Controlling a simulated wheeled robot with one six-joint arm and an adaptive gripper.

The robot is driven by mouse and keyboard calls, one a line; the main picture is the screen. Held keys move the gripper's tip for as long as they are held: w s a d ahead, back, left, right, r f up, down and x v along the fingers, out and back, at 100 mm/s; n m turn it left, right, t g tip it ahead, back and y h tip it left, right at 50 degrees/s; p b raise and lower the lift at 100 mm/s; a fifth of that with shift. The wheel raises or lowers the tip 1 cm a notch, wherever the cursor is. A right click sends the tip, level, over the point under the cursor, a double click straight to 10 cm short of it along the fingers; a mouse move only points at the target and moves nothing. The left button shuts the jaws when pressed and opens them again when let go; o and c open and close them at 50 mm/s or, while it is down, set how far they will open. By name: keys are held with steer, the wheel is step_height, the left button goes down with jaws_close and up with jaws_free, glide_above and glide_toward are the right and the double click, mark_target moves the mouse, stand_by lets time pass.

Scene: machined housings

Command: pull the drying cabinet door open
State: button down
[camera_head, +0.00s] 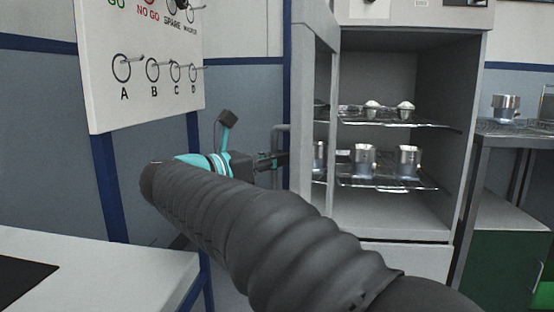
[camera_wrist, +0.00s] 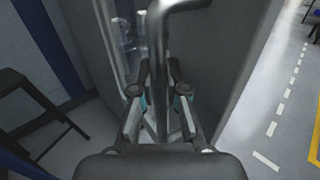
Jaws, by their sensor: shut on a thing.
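The drying cabinet (camera_head: 472,90) stands open, with its inside and shelves in view. Its door (camera_head: 301,110) is swung out on the left and seen nearly edge-on. The grey bar handle (camera_head: 277,140) sticks out from the door's left side. The door panel (camera_wrist: 215,60) fills much of the wrist view's middle and right.
Metal housings (camera_head: 364,160) stand on the cabinet's wire shelves (camera_head: 385,180). A rack with a metal part (camera_head: 505,108) is at the right. A hook board (camera_head: 140,75) hangs at the left, above a white table (camera_head: 90,265). Floor (camera_wrist: 270,110) shows right of the door.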

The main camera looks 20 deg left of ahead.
steer(key=c, duration=1.2)
jaws_free()
steer(key=shift+s+a+r, duration=0.1)
steer(key=shift+s+r, duration=0.05)
steer(key=shift+s, duration=0.05)
steer(key=v, duration=1.2)
steer(key=shift+w, duration=0.1)
